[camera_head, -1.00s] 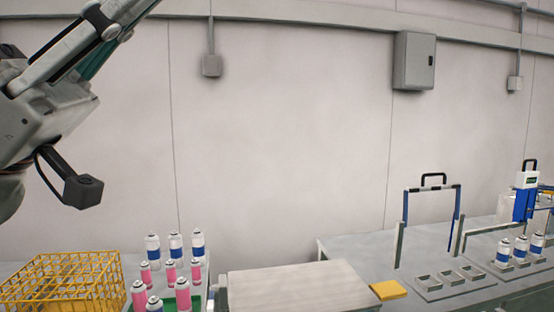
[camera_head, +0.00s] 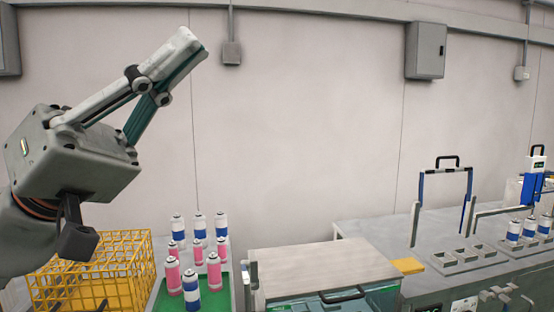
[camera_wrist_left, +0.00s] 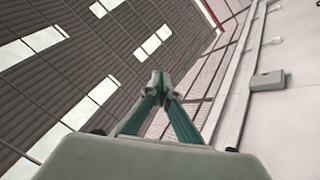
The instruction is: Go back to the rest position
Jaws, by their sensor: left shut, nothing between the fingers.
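My left gripper (camera_head: 190,45) is raised at the upper left in the head view, in front of the bare wall. Its fingers point up and to the right, and they are closed together with nothing between them. In the left wrist view the left gripper (camera_wrist_left: 160,80) points up toward the ceiling, with its fingertips meeting. It is well above the cans and touches nothing. My right gripper does not show in either view.
A yellow wire basket (camera_head: 110,275) stands below the left arm. A workbench (camera_head: 365,229) with blue-handled fixtures is at the right. The wall area ahead is clear.

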